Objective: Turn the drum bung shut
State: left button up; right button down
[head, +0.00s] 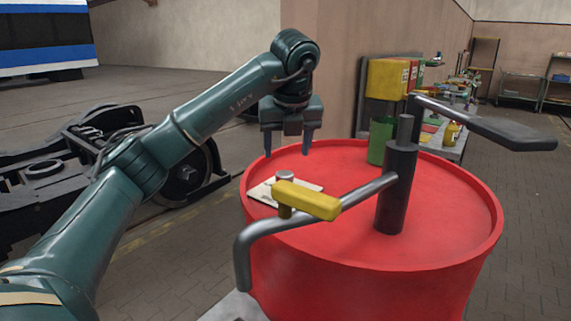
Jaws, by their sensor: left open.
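A red drum (440,215) stands in front of me, its round top showing. A yellow bar handle (306,200) sits on a short stem over the drum's left part, by the grey spout pipe; whether it is the bung or a spout valve I cannot tell. Behind it, a small silver cap (285,176) stands by a pale flat sheet (262,191) on the drum top. My left gripper (287,151) is open and empty, fingers pointing down, above the drum's far left rim and apart from the handle. My right gripper is not in view.
A dark pump column (396,190) rises from the drum top, with a grey spout (262,230) to the left and a crank arm (490,123) to the right. Yellow and green containers (387,80) stand behind. A black bogie (60,165) lies at left.

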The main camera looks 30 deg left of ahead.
pick_arm(q)
jog(key=p+v, duration=0.1)
jog(key=v, duration=0.4)
jog(key=shift+s+d+r, duration=0.1)
jog(key=shift+s+r, duration=0.05)
jog(key=shift+r, duration=0.25)
jog(key=shift+s+f, duration=0.1)
